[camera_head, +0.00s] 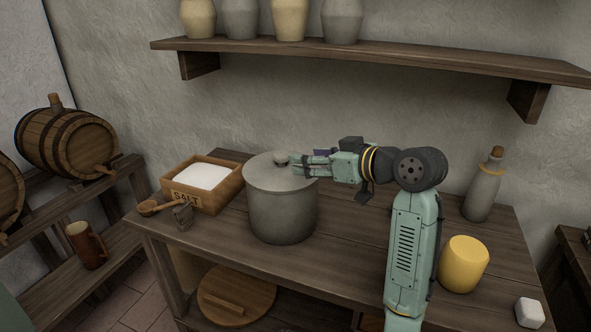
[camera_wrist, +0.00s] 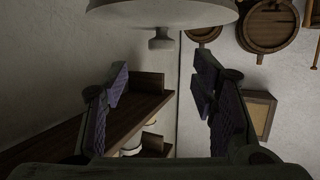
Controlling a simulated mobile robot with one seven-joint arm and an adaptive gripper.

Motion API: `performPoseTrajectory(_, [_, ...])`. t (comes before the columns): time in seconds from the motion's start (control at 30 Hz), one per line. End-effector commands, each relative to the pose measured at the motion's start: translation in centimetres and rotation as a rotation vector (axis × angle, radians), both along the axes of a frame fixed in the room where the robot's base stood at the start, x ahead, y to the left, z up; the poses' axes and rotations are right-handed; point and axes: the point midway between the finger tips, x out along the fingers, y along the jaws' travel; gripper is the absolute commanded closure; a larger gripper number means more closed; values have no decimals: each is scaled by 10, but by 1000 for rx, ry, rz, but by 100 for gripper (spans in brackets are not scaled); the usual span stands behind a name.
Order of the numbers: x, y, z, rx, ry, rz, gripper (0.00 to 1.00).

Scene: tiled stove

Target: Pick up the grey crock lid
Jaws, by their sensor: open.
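The grey crock lid (camera_head: 262,178) sits on the grey crock (camera_head: 283,216) on the wooden table, with its small round knob (camera_head: 281,159) on top. My gripper (camera_head: 300,163) is open, reaching in from the right at about knob height, with its fingertips close to the knob. In the wrist view the lid (camera_wrist: 165,12) shows at the top edge, its knob (camera_wrist: 161,41) pointing down the picture. There my gripper (camera_wrist: 160,87) has its two fingers spread wide with nothing between them. The knob appears beyond the fingertips, roughly centred between them. Whether a finger touches it I cannot tell.
A salt box (camera_head: 203,183) and a wooden scoop (camera_head: 160,206) lie left of the crock. A yellow jar (camera_head: 464,264), a corked bottle (camera_head: 483,186) and a white block (camera_head: 530,312) stand to the right. A wall shelf (camera_head: 370,58) with several jars hangs above.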

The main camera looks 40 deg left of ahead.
Motion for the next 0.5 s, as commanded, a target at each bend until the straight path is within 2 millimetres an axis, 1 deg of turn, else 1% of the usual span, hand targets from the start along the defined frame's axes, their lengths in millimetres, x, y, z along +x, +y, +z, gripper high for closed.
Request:
performPoseTrajectory(0.03, [0,8,-5,-2,1,4,48])
performPoseTrajectory(0.2, [5,34,-12,0,1,2,48])
performPoseTrajectory(0.43, [7,52,-16,1,-1,0,48])
performPoseTrajectory(0.5, [8,61,-18,1,-1,1,48])
